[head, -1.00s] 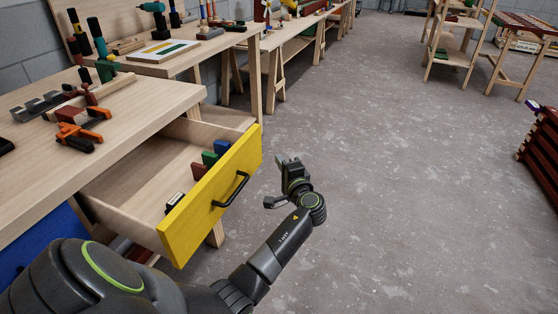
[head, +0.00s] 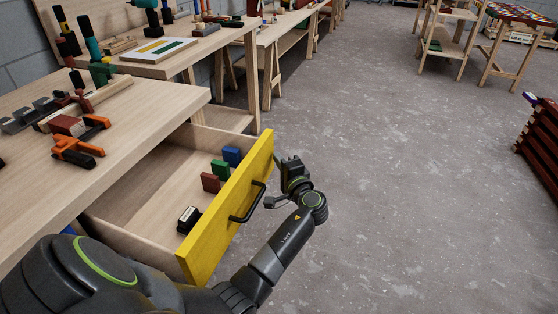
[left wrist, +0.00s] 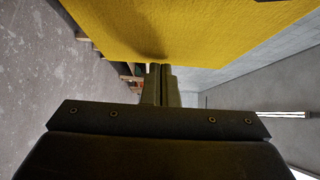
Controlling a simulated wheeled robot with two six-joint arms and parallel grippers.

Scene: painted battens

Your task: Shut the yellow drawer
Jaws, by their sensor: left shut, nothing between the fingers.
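The yellow drawer (head: 230,207) stands open, pulled out from under the wooden workbench at the left. Its yellow front carries a black bar handle (head: 249,203). Its front also fills the upper part of the left wrist view (left wrist: 190,30). Inside lie small blue, green and red blocks (head: 221,169) and a black item (head: 188,219). My left gripper (head: 279,163) is shut and empty, just to the right of the drawer front near the handle. I cannot tell whether it touches the front. My right gripper is not in view.
The workbench top (head: 150,110) holds orange-and-black clamps (head: 78,142) and other tools. More benches (head: 262,45) run along the wall at the back. A dark red stack (head: 540,140) stands at the right edge. The grey floor between is clear.

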